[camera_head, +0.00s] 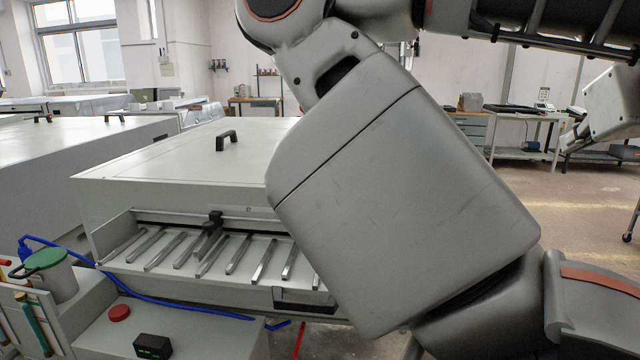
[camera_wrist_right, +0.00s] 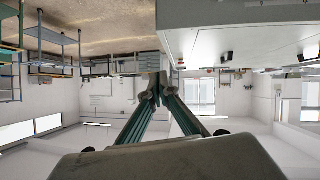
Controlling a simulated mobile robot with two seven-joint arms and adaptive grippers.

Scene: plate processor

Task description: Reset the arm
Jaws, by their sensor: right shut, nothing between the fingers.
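My right arm (camera_head: 400,190) fills the middle and right of the head view, its large grey links bent close to the camera. My right gripper (camera_wrist_right: 153,90) shows in the right wrist view with its two fingers meeting at the tips. It is shut and empty, in free air. A grey piece at the right edge of the head view looks like part of the same arm. My left gripper is not in view.
A grey plate machine (camera_head: 180,165) stands at the left, its right part hidden behind my arm. A slatted tray (camera_head: 160,270) sticks out in front. A control box with a red button (camera_head: 119,313) and a blue hose (camera_head: 180,308) are nearer. A bench (camera_head: 525,117) stands far right.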

